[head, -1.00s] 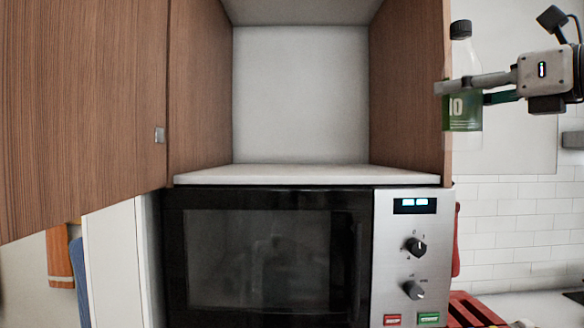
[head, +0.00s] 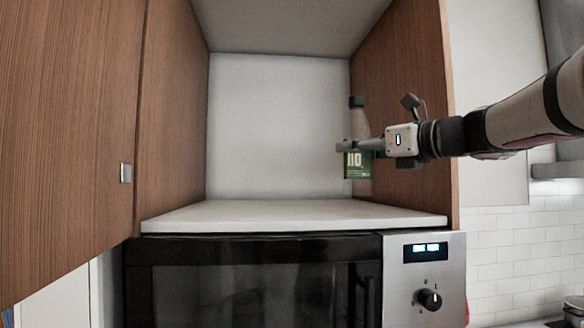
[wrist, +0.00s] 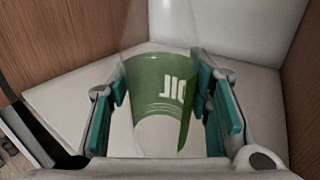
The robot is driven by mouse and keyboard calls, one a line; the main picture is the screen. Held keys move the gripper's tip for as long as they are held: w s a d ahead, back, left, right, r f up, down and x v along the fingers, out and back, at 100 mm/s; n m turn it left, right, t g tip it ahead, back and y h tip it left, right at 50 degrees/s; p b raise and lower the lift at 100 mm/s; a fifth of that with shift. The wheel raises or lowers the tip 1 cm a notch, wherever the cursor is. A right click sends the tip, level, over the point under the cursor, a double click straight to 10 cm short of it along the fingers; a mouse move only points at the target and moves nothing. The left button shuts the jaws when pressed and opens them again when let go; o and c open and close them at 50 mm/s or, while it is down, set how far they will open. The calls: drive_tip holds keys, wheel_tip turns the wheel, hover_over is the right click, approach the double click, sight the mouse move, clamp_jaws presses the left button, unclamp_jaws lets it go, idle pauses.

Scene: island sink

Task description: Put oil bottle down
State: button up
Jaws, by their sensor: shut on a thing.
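The oil bottle (head: 358,165) has a green label, a clear body and a dark cap. My gripper (head: 345,146) is shut on it and holds it upright at the right side of the open cabinet, above the white shelf (head: 290,216). In the wrist view the bottle (wrist: 158,95) stands between the teal finger pads of my gripper (wrist: 160,110), with the pale shelf (wrist: 62,105) behind and below it. A gap shows between the bottle's base and the shelf in the head view.
The shelf is bare otherwise. A wooden side wall (head: 400,95) stands close on the right, and an open cabinet door (head: 65,120) is on the left. A microwave (head: 260,285) sits below the shelf.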

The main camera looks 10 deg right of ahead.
drive_tip(key=shift+w+a+f+p, duration=0.15)
drive_tip(key=shift+w+a+f, duration=0.15)
drive_tip(key=shift+w+f, duration=0.35)
drive_tip(key=shift+w+a+f+p, duration=0.15)
drive_tip(key=shift+w+a+f, duration=0.15)
drive_tip(key=shift+w+f, duration=0.3)
drive_tip(key=shift+w+a+f+p, duration=0.15)
drive_tip(key=shift+w+a+f, duration=0.15)
drive_tip(key=shift+w+f, duration=0.3)
drive_tip(key=shift+f, duration=0.15)
drive_tip(key=o, duration=1.5)
drive_tip(key=shift+f, duration=0.1)
drive_tip(key=shift+o, duration=0.2)
drive_tip(key=shift+s+d+r, duration=0.1)
drive_tip(key=shift+s+r, duration=0.05)
drive_tip(key=shift+r, duration=0.05)
drive_tip(key=b+v, duration=0.1)
drive_tip(key=v, duration=1)
drive_tip(key=shift+s+d, duration=0.2)
drive_tip(key=shift+s, duration=0.1)
